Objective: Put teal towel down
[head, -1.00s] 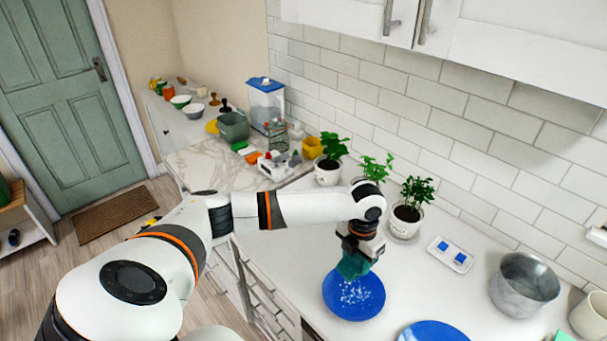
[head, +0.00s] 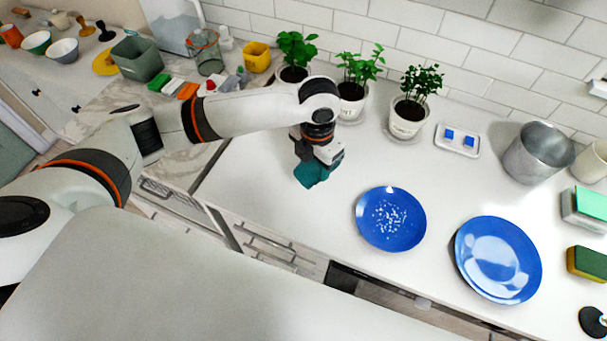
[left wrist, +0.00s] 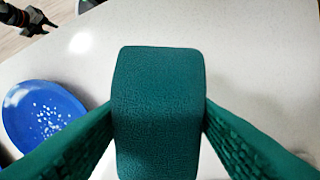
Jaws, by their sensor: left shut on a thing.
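The teal towel (head: 316,172) is a folded block held over the white counter, left of a blue plate with white crumbs (head: 391,219). My left gripper (head: 309,174) points down, shut on it. In the left wrist view the towel (left wrist: 158,100) sits between both finger pads, and the crumbed plate (left wrist: 42,118) is at the left. I cannot tell whether the towel touches the counter. A dark part at the top left of the wrist view seems to be my right gripper (left wrist: 30,22), too small to read.
A second, empty blue plate (head: 497,259) lies right of the crumbed one. Potted plants (head: 410,108), a small tray with blue pieces (head: 458,140) and a metal pot (head: 536,152) line the back. A sponge (head: 588,263) is at the right. The counter (head: 270,190) around the towel is clear.

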